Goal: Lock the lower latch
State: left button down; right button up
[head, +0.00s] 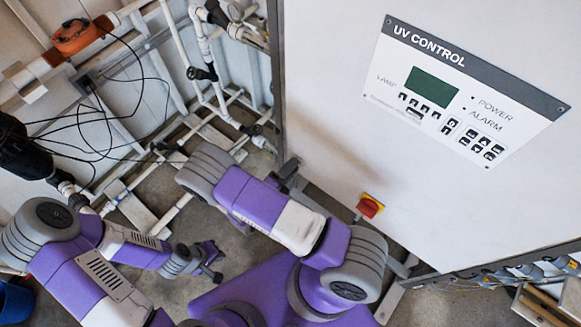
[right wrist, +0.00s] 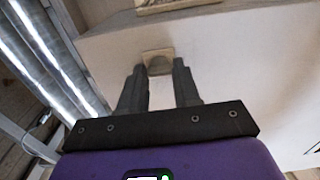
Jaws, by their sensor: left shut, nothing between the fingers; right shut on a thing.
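The lower latch (right wrist: 158,56) is a small beige-grey block on the pale cabinet face in the right wrist view. My right gripper (right wrist: 158,69) has its two dark fingers on either side of it, shut on it at the tips. In the head view my right gripper (head: 287,172) reaches the cabinet's lower left edge, and my own wrist hides most of it and the latch. My left gripper (head: 214,266) is shut and empty, low over the floor, away from the cabinet.
The white cabinet (head: 330,110) carries a UV control panel (head: 470,85) and a red-and-yellow switch (head: 370,206). White pipes (head: 205,60) and black cables (head: 110,120) fill the left side. A wooden crate (head: 540,305) stands at the lower right.

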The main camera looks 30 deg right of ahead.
jog(key=o, duration=1.1)
jog(key=shift+c, duration=0.2)
jog(key=b+v, duration=0.1)
jog(key=v, duration=0.6)
jog(key=shift+a, duration=0.25)
jog(key=shift+s, duration=0.1)
